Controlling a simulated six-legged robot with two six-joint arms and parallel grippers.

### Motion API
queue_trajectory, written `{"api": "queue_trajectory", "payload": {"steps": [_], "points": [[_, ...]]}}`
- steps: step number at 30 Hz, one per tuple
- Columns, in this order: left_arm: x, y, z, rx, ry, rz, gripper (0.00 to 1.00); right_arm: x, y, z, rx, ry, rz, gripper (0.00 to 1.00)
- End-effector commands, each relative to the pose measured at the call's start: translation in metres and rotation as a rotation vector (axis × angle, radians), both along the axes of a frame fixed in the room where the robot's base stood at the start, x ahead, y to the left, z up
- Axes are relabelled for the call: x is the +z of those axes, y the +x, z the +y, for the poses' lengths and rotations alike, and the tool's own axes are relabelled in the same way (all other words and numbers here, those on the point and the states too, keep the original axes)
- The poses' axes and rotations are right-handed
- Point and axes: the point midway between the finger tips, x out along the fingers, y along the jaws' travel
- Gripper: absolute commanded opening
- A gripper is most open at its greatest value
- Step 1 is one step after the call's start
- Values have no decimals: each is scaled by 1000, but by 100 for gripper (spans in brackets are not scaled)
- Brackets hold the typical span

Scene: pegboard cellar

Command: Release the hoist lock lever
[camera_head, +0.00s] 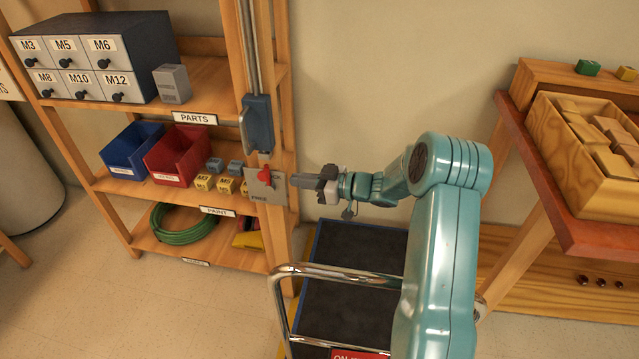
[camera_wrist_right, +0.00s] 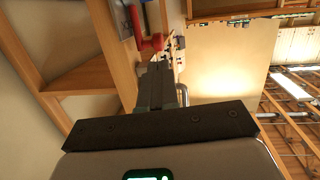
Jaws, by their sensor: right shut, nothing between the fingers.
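The lock lever (camera_head: 265,175) is a small red lever on a grey plate (camera_head: 276,192) fixed to the shelf post; the word FREE shows on the plate's lower part. In the right wrist view the red lever (camera_wrist_right: 150,43) shows just beyond the fingertips. My right gripper (camera_head: 294,182) comes in from the right, close beside the lever and plate. Its fingers are shut together with nothing between them; they also show in the wrist view (camera_wrist_right: 158,75). I cannot tell whether the tips touch the lever. My left gripper is not in view.
A blue block (camera_head: 258,123) with a metal handle is on the post above the plate. Shelves hold drawers (camera_head: 80,62), a blue bin (camera_head: 133,147), a red bin (camera_head: 180,153) and yellow blocks. A dark cart (camera_head: 345,265) with a metal rail (camera_head: 340,275) stands below my right arm.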

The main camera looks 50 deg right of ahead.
Motion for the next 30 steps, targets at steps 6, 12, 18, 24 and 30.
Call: {"api": "queue_trajectory", "payload": {"steps": [6,12,18,24,30], "points": [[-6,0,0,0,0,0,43,-8,39,14,2,2,0,0],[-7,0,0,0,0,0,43,-10,57,19,1,0,-1,0],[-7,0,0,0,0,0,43,-11,59,19,-2,1,0,0],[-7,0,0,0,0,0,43,-10,59,19,-1,1,0,0],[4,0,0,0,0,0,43,-5,61,21,0,-11,22,0]]}}
